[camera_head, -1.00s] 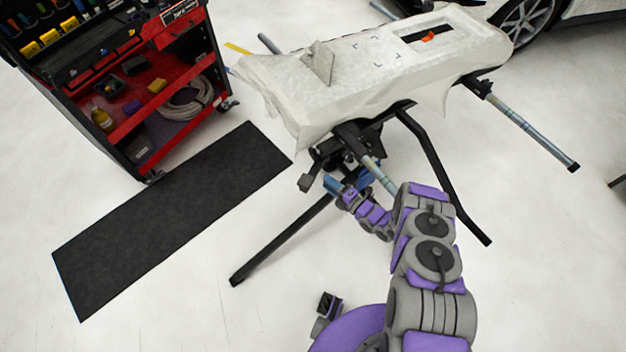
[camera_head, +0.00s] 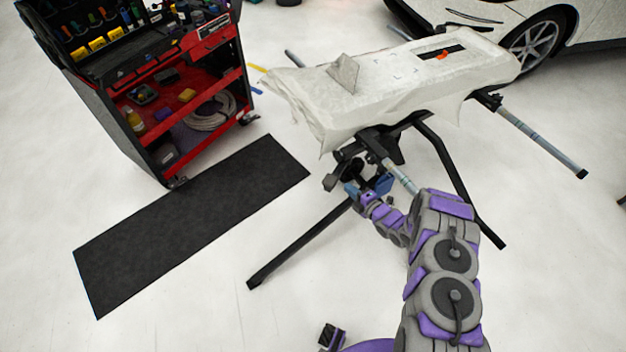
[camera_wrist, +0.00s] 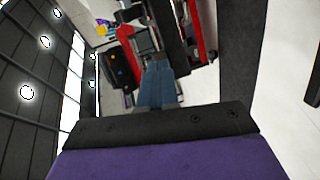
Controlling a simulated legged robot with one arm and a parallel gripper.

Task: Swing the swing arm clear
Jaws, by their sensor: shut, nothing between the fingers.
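The swing arms show as grey tubes with pale bands on a black work stand. One tube (camera_head: 402,178) runs from the stand's near end down behind my arm, which hides its outer end. Another tube (camera_head: 540,142) sticks out to the right. My gripper (camera_head: 354,188) is low beside the stand's near end, left of the near tube. Its blue fingers are shut and empty in the wrist view (camera_wrist: 160,84). Whether it touches the stand or tube cannot be told.
A white wrapped panel (camera_head: 305,105) lies on the stand. Black stand legs (camera_head: 300,242) reach across the floor. A red and black tool cart (camera_head: 150,125) stands at the upper left, with a black mat (camera_head: 190,222) before it. A white car (camera_head: 590,30) is at the upper right.

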